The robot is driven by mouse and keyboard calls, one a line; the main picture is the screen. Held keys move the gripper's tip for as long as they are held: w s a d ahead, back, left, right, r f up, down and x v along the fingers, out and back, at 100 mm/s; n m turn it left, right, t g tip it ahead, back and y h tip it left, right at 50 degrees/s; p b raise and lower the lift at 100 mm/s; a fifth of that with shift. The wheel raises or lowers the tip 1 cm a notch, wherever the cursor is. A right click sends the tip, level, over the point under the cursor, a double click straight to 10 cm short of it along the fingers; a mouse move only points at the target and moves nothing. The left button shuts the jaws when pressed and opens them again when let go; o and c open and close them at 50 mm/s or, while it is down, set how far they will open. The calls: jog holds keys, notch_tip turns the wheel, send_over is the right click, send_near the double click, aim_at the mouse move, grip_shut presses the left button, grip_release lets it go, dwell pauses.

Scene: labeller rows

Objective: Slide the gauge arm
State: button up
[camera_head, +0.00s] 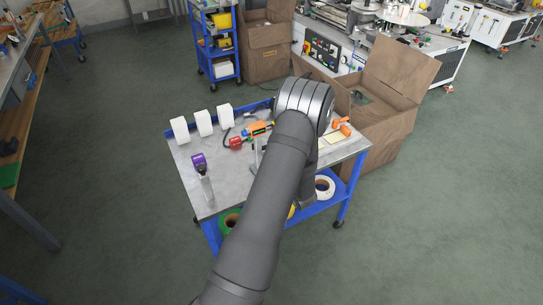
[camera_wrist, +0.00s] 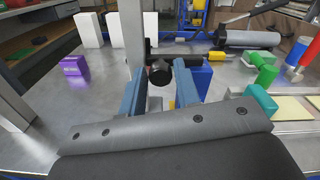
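In the wrist view, a pale upright post (camera_wrist: 134,35) rises in front of my gripper (camera_wrist: 160,88). A dark horizontal bar (camera_wrist: 180,61) with a round black knob (camera_wrist: 159,73) shows near the post; this may be the gauge arm, but I cannot tell for sure. My two blue-grey fingers are apart, with the knob showing in the gap between them. I cannot tell whether either finger touches it. In the head view, my arm hides the gripper, and part of a thin post (camera_head: 255,158) shows left of it.
A purple block (camera_wrist: 74,66) stands at left and a blue block (camera_wrist: 201,78) beside the right finger. Green (camera_wrist: 262,100) and red (camera_wrist: 303,56) parts stand at right. Several white blocks (camera_head: 203,123) line the back of the grey tabletop (camera_head: 182,160).

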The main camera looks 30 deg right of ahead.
grip_shut()
notch_tip(320, 180, up, 4)
jog(key=shift+r, duration=0.1)
jog(key=shift+o, duration=2.2)
grip_release()
jog(key=shift+s, duration=0.1)
jog(key=s, duration=1.7)
jog(key=shift+s, duration=0.15)
